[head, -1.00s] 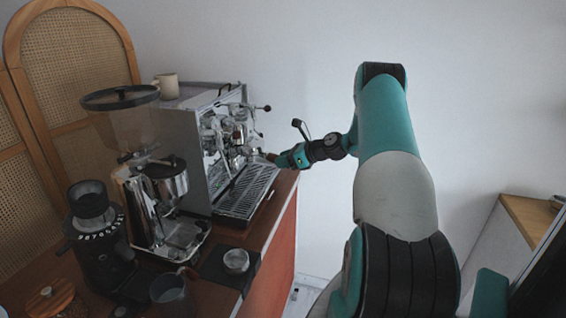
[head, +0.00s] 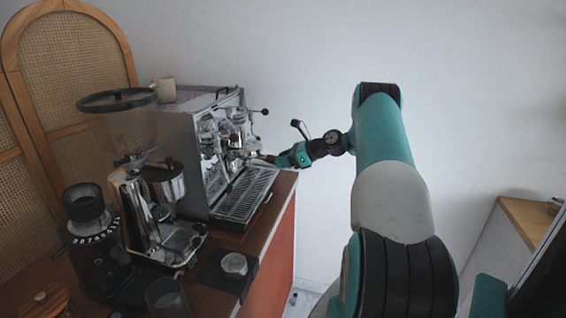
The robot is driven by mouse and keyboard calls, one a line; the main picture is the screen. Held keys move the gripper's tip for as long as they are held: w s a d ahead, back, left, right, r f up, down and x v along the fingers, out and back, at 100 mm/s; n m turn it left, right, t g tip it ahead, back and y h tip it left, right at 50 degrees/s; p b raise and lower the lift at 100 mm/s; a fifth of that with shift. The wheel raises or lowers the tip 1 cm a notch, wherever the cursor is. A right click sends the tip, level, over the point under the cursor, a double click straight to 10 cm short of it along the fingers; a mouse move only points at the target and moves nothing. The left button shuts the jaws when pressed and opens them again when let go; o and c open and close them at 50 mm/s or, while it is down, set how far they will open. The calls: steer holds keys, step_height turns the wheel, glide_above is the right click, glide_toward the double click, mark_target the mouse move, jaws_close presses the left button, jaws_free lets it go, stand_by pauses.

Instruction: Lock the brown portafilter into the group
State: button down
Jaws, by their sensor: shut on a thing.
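The espresso machine (head: 180,150) is a silver box on the wooden counter, with its chrome group area (head: 235,138) facing right. My gripper (head: 280,160) is at the front of the machine, close to the group and above the drip tray. It is shut on the brown portafilter (head: 268,158), of which only a small brown piece of handle shows at the jaws. The portafilter's head is too small and too hidden among the chrome parts to tell whether it is seated in the group.
The drip tray (head: 246,196) lies under the group. A grinder with a dark hopper (head: 118,100) and a smaller black grinder (head: 92,240) stand nearer. A metal cup (head: 234,264) sits on a black mat (head: 212,272). A beige mug (head: 164,90) stands on the machine.

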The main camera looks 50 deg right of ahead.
steer(key=shift+r, duration=0.1)
steer(key=c, duration=0.8)
jaws_free()
steer(key=shift+o, duration=0.4)
steer(key=shift+s, duration=0.1)
steer(key=v, duration=1.7)
steer(key=shift+p, duration=0.3)
steer(key=shift+s+r, duration=0.1)
steer(key=shift+s, duration=0.05)
